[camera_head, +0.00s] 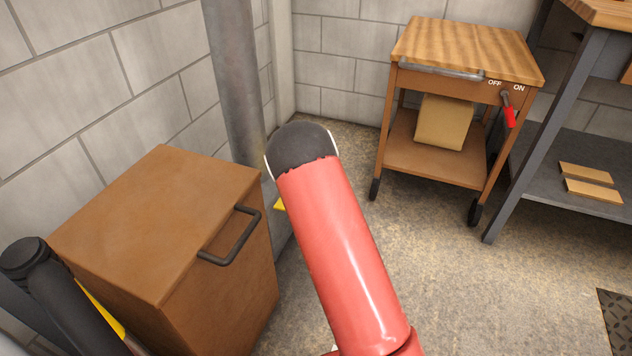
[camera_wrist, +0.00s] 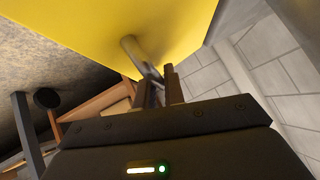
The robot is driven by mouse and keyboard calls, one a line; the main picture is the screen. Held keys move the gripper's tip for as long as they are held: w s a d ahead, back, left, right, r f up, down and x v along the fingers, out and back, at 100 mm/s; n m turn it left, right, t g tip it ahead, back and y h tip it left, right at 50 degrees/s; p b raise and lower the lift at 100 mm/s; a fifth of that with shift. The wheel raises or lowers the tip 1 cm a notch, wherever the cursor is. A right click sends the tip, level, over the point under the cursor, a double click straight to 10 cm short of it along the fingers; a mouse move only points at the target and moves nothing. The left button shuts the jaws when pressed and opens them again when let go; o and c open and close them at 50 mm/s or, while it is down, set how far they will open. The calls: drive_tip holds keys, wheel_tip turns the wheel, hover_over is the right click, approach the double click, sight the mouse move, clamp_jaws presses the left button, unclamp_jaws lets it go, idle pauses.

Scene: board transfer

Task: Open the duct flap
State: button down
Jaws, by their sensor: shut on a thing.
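A flat yellow panel, apparently the duct flap (camera_wrist: 90,22), fills the upper left and middle of the wrist view. A grey metal handle (camera_wrist: 129,45) sticks out from it towards my gripper (camera_wrist: 154,84). My gripper's two dark fingers are shut on this handle. The arm hides my gripper and the handle there. How far the flap stands open cannot be told.
A brown cabinet (camera_head: 150,215) with a dark side handle (camera_head: 235,240) stands at left. A grey pipe (camera_head: 233,80) rises behind it. A wheeled wooden cart (camera_head: 465,50) with a red-gripped OFF/ON lever (camera_head: 508,110) and a grey shelf (camera_head: 560,150) stand right. Floor between is clear.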

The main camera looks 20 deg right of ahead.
drive_tip(key=shift+w+a, duration=0.1)
drive_tip(key=c, duration=1.8)
unclamp_jaws()
drive_tip(key=shift+o, duration=0.2)
drive_tip(key=v, duration=0.8)
drive_tip(key=shift+f+p, duration=0.1)
drive_tip(key=shift+p, duration=0.25)
